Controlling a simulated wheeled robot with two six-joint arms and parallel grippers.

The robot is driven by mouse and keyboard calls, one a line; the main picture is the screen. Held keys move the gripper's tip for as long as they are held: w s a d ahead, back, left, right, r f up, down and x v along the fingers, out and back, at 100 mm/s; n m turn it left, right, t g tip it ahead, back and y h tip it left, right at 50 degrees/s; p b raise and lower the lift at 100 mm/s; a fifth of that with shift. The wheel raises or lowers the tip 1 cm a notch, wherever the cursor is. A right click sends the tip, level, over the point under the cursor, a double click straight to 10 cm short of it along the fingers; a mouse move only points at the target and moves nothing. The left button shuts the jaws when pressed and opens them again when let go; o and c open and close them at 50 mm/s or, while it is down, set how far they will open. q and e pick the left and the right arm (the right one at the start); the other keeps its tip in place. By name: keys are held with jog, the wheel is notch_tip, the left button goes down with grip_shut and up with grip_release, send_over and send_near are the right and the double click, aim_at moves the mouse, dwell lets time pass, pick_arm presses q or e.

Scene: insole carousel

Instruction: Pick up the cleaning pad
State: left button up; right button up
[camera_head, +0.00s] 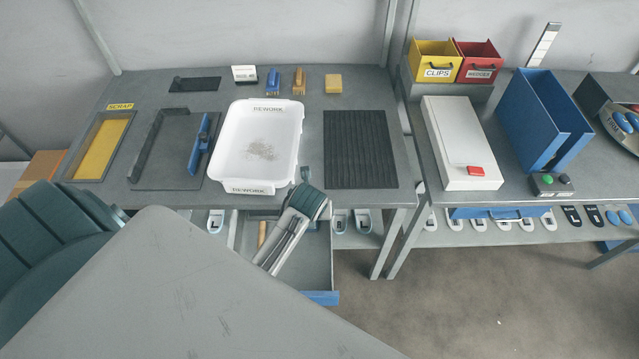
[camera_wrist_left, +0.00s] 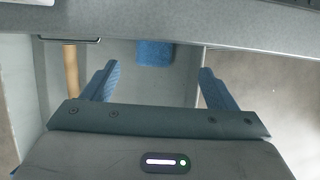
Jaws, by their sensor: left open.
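A blue pad (camera_wrist_left: 154,52), which looks like the cleaning pad, lies in the open grey drawer (camera_head: 315,262) under the left table. In the left wrist view it shows between and beyond my finger tips. My left gripper (camera_wrist_left: 158,76) is open and empty, with its two blue fingers apart on either side of the pad in the picture. I cannot tell its height above the pad. In the head view my left wrist hangs over the drawer and hides the pad. My right gripper is not in view.
A wooden handle (camera_wrist_left: 72,70) lies left of the pad in the drawer. The table edge (camera_wrist_left: 220,30) runs above the drawer's back. On the table stand a white REWORK bin (camera_head: 222,145), a black ribbed mat (camera_head: 360,150) and a yellow block (camera_head: 333,84).

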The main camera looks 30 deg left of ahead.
pick_arm(q)
jog(key=x, duration=0.3)
jog(key=p+x, duration=0.1)
jog(key=shift+s+a+f, duration=0.2)
jog(key=shift+f, duration=0.2)
jog(key=shift+w+a+f+p, duration=0.25)
jog(key=shift+f+p, duration=0.15)
jog(key=shift+f, duration=0.15)
jog(key=shift+x, duration=0.95)
jog(key=shift+a+f+p, duration=0.2)
jog(key=shift+f+p, duration=0.1)
jog(key=shift+f, duration=0.05)
jog(key=shift+w+f, duration=0.25)
jog(key=shift+f, duration=0.15)
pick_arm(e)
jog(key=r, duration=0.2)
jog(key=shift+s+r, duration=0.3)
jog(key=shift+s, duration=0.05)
pick_arm(q)
jog(key=shift+c, duration=0.2)
